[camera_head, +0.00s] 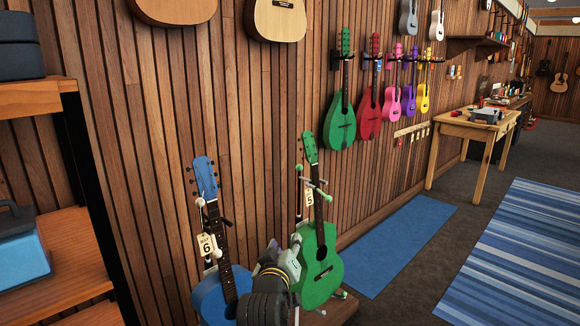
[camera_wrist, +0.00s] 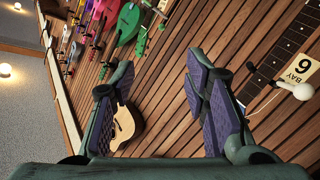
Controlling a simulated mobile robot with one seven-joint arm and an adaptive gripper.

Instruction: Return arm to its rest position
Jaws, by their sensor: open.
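My gripper (camera_wrist: 160,70) is open in the wrist view, with its two purple-padded fingers spread apart and nothing held between them. Part of my arm (camera_head: 275,280) shows at the bottom of the head view, low between a blue guitar (camera_head: 213,285) and a green guitar (camera_head: 318,262) on stands. The fingertips cannot be made out clearly there. In the wrist view, the dark fretboard (camera_wrist: 282,50) and a "BAY 6" tag (camera_wrist: 302,70) lie to the right of the fingers, apart from them.
The slatted wood wall (camera_head: 240,150) runs close along the left, with several colored instruments hung on it. A shelf (camera_head: 65,250) stands at left. A wooden table (camera_head: 460,125) is farther back. Blue rugs (camera_head: 400,235) and open floor lie to the right.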

